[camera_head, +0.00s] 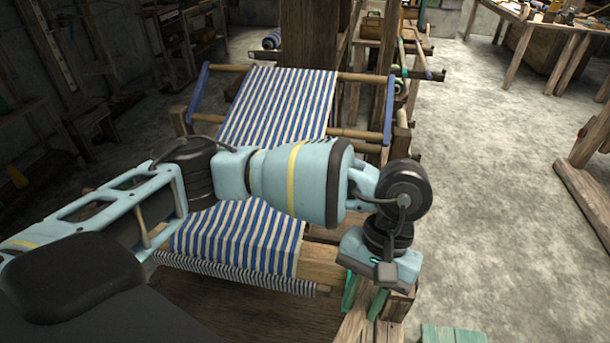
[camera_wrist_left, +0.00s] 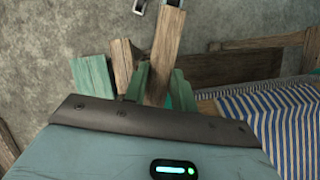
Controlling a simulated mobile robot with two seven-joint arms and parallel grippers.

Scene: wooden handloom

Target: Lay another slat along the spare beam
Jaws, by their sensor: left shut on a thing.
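My left gripper (camera_head: 362,300) points down at the front right corner of the loom. Its green fingers are shut on a wooden slat (camera_head: 353,328). In the left wrist view the slat (camera_wrist_left: 166,45) stands out between the fingers (camera_wrist_left: 160,82) toward the top of the picture. The gripper body hides part of the slat. I cannot tell which timber is the spare beam, nor whether the slat touches anything below it. My right gripper does not show.
Blue and white striped cloth (camera_head: 275,105) covers the loom, with a striped roller (camera_head: 235,275) at its front. A wooden post (camera_wrist_left: 123,64) and a green block (camera_wrist_left: 92,84) stand close to the gripper. A green piece (camera_head: 453,334) shows at the bottom. Concrete floor (camera_head: 490,200) is open at right.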

